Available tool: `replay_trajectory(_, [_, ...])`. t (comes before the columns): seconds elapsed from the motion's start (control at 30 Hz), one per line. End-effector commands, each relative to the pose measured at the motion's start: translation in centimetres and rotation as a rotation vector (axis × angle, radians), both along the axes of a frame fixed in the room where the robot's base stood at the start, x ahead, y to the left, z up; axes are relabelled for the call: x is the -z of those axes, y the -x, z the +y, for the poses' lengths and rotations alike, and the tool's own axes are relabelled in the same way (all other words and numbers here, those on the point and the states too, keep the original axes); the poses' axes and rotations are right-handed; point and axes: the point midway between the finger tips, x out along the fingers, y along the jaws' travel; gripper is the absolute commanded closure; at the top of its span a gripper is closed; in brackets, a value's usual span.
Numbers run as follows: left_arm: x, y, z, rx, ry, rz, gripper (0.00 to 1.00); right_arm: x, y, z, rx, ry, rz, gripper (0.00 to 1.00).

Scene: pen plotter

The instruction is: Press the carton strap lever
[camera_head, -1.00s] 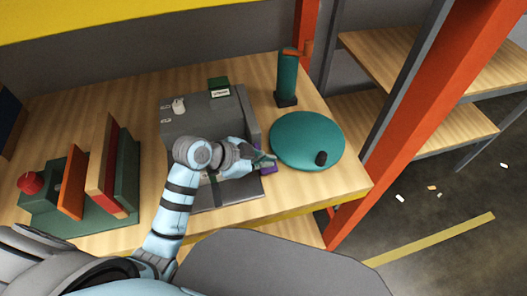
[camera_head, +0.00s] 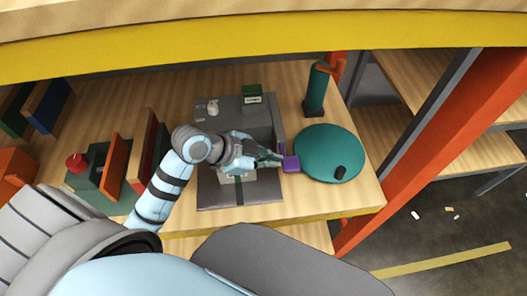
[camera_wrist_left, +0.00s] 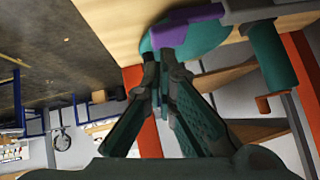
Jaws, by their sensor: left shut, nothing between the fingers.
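The strap machine is a grey block (camera_head: 237,118) on a flat grey base (camera_head: 215,195), in the middle of the bench. Its lever ends in a purple pad (camera_head: 290,163) at the right side, which also shows in the left wrist view (camera_wrist_left: 188,25). My left gripper (camera_head: 278,160) is shut and empty, with its fingertips right beside the pad. In the left wrist view the closed fingertips (camera_wrist_left: 167,55) point at the pad's near edge; I cannot tell whether they touch. My left wrist and gripper hide part of the machine's middle. My right gripper is not in view.
A teal round turntable (camera_head: 322,145) with a dark knob is right of the pad. A green cylinder with an orange handle (camera_head: 317,88) stands behind it. Green and orange upright holders (camera_head: 112,165) are at the left. An orange post (camera_head: 440,150) rises at the right.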

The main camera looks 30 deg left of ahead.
Motion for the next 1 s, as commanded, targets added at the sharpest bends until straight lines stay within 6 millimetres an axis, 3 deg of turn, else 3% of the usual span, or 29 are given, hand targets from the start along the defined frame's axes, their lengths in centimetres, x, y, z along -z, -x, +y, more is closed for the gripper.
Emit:
replay_trajectory(0.23, [-2.0,1.4,1.4,0.001,0.000,-0.001,1.00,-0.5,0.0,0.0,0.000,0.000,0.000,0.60])
replay_trajectory(1.0, [-2.1,1.4,1.5,0.001,0.002,-0.003,1.00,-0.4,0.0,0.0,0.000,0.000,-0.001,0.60])
